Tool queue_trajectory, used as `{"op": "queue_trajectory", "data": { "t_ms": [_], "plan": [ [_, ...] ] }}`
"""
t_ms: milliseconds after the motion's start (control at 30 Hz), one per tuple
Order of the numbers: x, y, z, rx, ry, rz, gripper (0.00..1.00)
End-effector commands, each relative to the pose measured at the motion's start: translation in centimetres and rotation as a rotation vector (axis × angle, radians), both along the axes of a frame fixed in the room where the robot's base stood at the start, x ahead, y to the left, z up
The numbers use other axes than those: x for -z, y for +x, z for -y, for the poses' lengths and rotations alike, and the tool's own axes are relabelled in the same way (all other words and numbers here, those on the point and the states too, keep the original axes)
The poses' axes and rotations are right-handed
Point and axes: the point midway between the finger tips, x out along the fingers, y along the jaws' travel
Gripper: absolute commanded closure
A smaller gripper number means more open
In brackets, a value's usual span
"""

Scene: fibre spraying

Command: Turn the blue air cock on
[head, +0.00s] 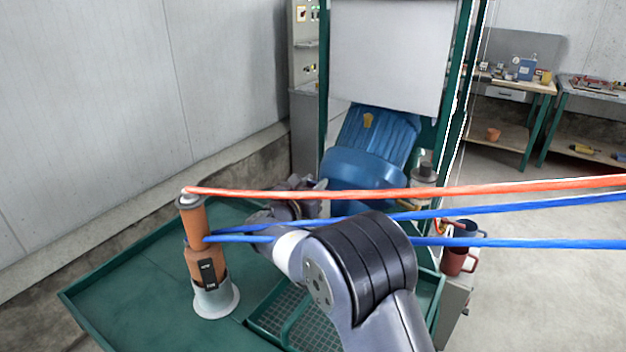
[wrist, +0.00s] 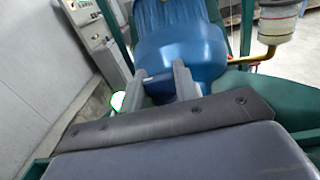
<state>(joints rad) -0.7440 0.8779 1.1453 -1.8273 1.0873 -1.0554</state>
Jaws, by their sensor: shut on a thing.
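In the wrist view, my gripper (wrist: 161,76) has its two grey fingers closed on a small dark blue piece (wrist: 158,91), which looks like the handle of the blue air cock. The large bright blue motor-like body (wrist: 185,62) lies just beyond the fingertips. In the head view, my gripper is mostly behind my own arm and the hoses, in front of the blue body (head: 370,150). The cock cannot be made out there, and its turn angle is unclear in both views.
An orange and grey spray tool (head: 205,262) stands upright on the green tray (head: 130,280) at left. An orange hose (head: 520,188) and blue hoses (head: 530,208) cross above my arm. Mugs (head: 458,258) stand at right. Benches (head: 510,85) are farther back.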

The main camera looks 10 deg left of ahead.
Motion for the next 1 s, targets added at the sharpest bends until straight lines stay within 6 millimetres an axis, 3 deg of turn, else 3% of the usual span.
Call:
{"op": "queue_trajectory", "data": {
  "t_ms": [633,667,900,1000],
  "plan": [
    [-0.06,0.01,-0.01,0.067,0.000,0.002,0.94],
    [-0.06,0.02,0.01,0.067,0.000,0.002,0.70],
    [-0.05,0.02,0.00,0.067,0.000,0.002,0.51],
    [-0.04,0.02,0.00,0.066,-0.001,0.002,0.49]
  ]
}}
